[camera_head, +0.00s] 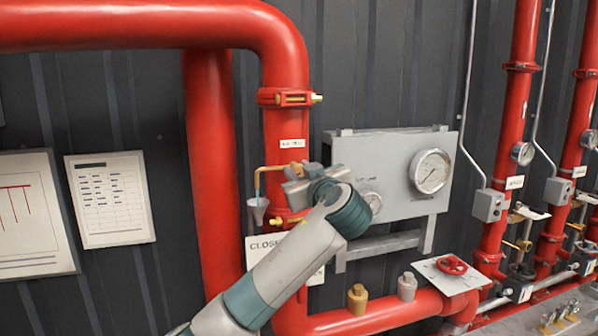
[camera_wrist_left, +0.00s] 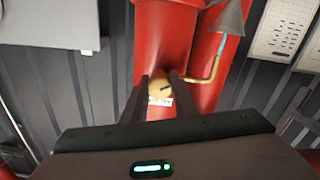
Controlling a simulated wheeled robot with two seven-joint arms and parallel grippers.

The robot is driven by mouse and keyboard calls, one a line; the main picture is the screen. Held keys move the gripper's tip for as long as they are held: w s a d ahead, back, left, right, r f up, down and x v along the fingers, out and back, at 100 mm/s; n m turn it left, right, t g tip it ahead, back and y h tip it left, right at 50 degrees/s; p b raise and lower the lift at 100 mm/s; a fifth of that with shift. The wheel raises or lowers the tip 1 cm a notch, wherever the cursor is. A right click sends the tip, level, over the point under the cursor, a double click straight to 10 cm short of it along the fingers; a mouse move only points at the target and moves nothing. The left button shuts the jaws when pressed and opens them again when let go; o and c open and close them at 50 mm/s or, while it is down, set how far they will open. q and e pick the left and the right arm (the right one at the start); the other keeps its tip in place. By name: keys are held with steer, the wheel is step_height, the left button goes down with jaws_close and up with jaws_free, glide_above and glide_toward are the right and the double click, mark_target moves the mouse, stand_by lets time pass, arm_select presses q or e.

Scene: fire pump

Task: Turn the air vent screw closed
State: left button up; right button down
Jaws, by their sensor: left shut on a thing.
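The air vent screw (camera_wrist_left: 159,88) is a round brass head with a dark slot, on the red vertical pipe (camera_head: 286,135). My left gripper (camera_wrist_left: 157,92) has its two dark fingers on either side of the screw head, shut on it. In the head view my left gripper (camera_head: 290,182) is at the front of the pipe and hides the screw. A thin bent brass tube (camera_head: 262,175) comes out beside it, above a grey funnel (camera_head: 257,210). The wrist view shows a short blue stream (camera_wrist_left: 221,46) between tube and funnel. My right gripper is not in view.
A grey gauge panel (camera_head: 398,200) stands just right of my left wrist. A sign (camera_head: 262,247) is partly hidden behind my left arm. A red handwheel (camera_head: 452,265) and more red pipes (camera_head: 509,130) are at the right. Posted sheets (camera_head: 110,198) hang at the left.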

arm_select(q)
steer(key=shift+f+m+b, duration=0.2)
steer(key=shift+m+b, duration=0.1)
steer(key=shift+b, duration=0.55)
steer(key=m+b, duration=0.2)
steer(key=b, duration=0.2)
steer(key=shift+m+b, duration=0.3)
steer(key=shift+m, duration=0.1)
steer(key=m+b, duration=0.1)
steer(key=m, duration=0.2)
steer(key=shift+r+m+b, duration=0.1)
steer(key=shift+m+b, duration=0.2)
steer(key=m, duration=0.3)
steer(key=shift+m+b, duration=0.3)
steer(key=shift+b, duration=0.1)
steer(key=m, duration=0.4)
steer(key=shift+m, duration=0.3)
steer(key=m, duration=0.4)
steer(key=shift+d+m, duration=0.1)
steer(key=shift+m, duration=2.4)
steer(key=o, duration=1)
